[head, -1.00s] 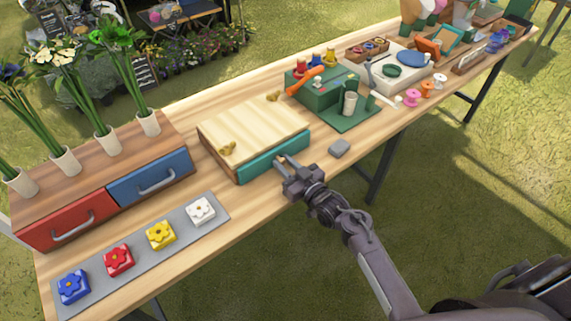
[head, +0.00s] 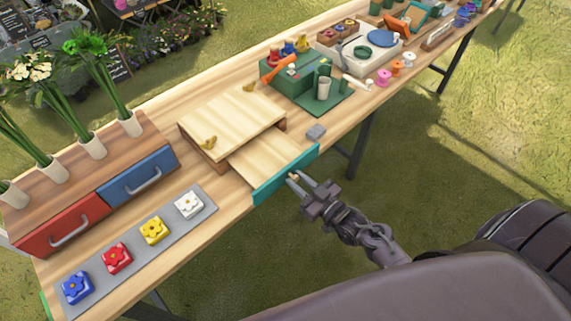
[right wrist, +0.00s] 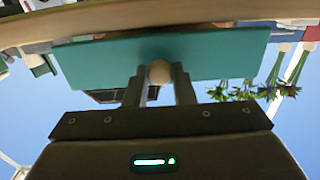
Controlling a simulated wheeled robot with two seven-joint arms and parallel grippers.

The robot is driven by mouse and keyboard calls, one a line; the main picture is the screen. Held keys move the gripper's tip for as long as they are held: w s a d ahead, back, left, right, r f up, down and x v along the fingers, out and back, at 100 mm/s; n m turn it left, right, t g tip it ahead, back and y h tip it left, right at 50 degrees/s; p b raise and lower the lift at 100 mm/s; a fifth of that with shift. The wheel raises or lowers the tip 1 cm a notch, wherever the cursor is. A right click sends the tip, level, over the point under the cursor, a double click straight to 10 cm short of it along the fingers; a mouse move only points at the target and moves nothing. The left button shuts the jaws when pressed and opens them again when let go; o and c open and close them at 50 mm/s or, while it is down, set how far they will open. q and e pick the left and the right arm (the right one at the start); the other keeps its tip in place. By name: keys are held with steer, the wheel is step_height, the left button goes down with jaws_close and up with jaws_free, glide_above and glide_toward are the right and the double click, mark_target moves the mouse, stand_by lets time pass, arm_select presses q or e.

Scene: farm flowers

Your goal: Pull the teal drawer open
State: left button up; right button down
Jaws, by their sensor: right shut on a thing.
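The teal drawer (head: 287,174) stands pulled well out of the low wooden box (head: 232,122). Its pale wooden inside shows, and it looks empty. Its teal front reaches the table's near edge. My right gripper (head: 296,179) is at the middle of the drawer front. In the right wrist view the teal front (right wrist: 100,62) spans the picture, and the fingers of my right gripper (right wrist: 160,80) are shut on its round pale knob (right wrist: 159,72). My left gripper is not in view.
To the left stand a cabinet with a red drawer (head: 62,226) and a blue drawer (head: 140,176), and a grey strip (head: 134,240) of flower blocks.

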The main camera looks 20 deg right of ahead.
steer(key=shift+v, duration=0.8)
steer(key=c, duration=1.2)
jaws_free()
steer(key=shift+c, duration=0.2)
steer(key=shift+s+d, duration=0.2)
steer(key=shift+s, duration=0.25)
steer(key=b+v, duration=0.1)
steer(key=v, duration=0.5)
steer(key=shift+s, duration=0.4)
steer(key=shift+d, duration=0.1)
